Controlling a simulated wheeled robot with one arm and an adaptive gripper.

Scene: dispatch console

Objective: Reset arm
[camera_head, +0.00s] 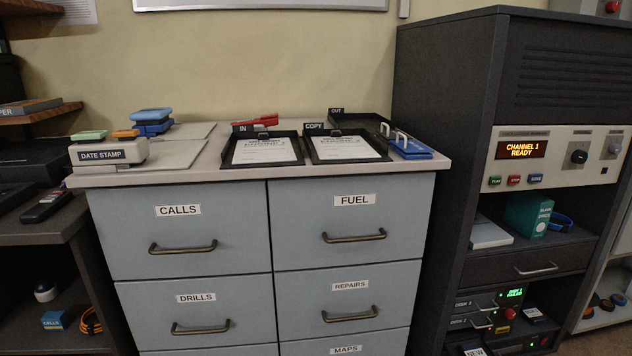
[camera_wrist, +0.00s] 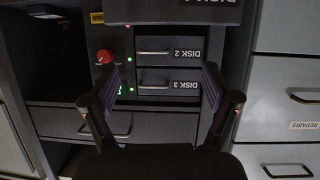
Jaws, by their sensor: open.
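My gripper (camera_wrist: 158,92) shows in the wrist view, with its two fingers spread wide and nothing between them. My arm and gripper do not show in the head view.
A blue-grey drawer cabinet (camera_head: 180,240) stands in the middle, its drawers shut, with trays (camera_head: 262,160) and a date stamp (camera_head: 108,151) on top. A dark equipment rack (camera_head: 445,130) stands at right, its display reading CHANNEL 1 READY. Dark shelves (camera_head: 40,235) stand at left.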

